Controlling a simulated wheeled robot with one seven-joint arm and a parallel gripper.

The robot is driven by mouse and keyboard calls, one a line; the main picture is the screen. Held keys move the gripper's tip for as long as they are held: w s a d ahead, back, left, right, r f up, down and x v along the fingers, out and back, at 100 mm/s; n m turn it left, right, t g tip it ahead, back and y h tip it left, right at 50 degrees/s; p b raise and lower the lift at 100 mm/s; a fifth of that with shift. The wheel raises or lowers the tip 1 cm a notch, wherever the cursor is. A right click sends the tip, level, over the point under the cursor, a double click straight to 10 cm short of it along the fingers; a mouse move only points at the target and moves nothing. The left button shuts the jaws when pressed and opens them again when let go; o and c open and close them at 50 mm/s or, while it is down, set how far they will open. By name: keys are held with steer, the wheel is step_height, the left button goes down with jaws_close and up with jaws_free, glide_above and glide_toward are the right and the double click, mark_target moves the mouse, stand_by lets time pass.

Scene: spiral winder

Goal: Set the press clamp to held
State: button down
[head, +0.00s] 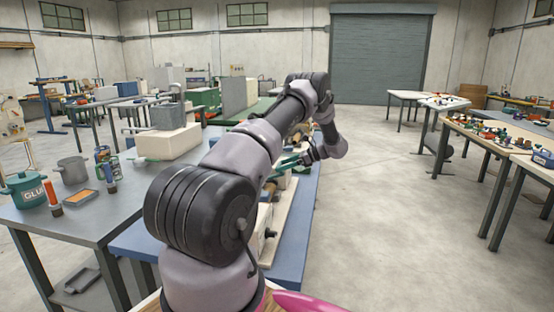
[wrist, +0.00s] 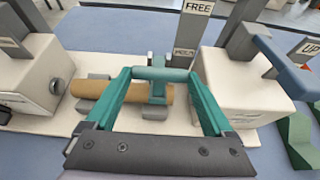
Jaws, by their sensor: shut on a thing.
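In the wrist view my gripper (wrist: 162,75) has its two green fingers shut on the ends of a teal crossbar, the press clamp handle (wrist: 160,74). A teal arm runs down from the bar over a brown tube (wrist: 123,90), which lies on a pale base. Behind the handle stand a FREE label (wrist: 198,8) and, lower, a HELD label (wrist: 184,55), partly hidden. The handle is close in front of the HELD label. In the head view my gripper (head: 291,160) is small over the blue bench, and my arm hides most of the machine.
Cream blocks (wrist: 30,85) and (wrist: 240,85) flank the tube. A blue lever (wrist: 285,65) with an UP label (wrist: 306,48) stands at the right. In the head view a grey table (head: 85,222) with pots is left, and open floor (head: 390,220) lies right.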

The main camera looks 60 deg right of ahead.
steer(key=f+t, duration=0.1)
steer(key=s+f, duration=0.1)
steer(key=f+t+y, duration=0.1)
steer(key=shift+s+d+f+t, duration=0.3)
steer(key=shift+s+d, duration=0.1)
steer(key=shift+s+f, duration=0.25)
steer(key=shift+f, duration=0.75)
steer(key=shift+c, duration=0.7)
jaws_free()
steer(key=shift+o, duration=0.7)
steer(key=shift+f, duration=0.1)
glide_toward(284, 173)
steer(key=s, duration=0.1)
steer(key=s+d+f, duration=0.1)
steer(key=s, duration=0.1)
steer(key=shift+d+f, duration=0.15)
steer(key=shift+f, duration=0.05)
steer(key=shift+w, duration=0.1)
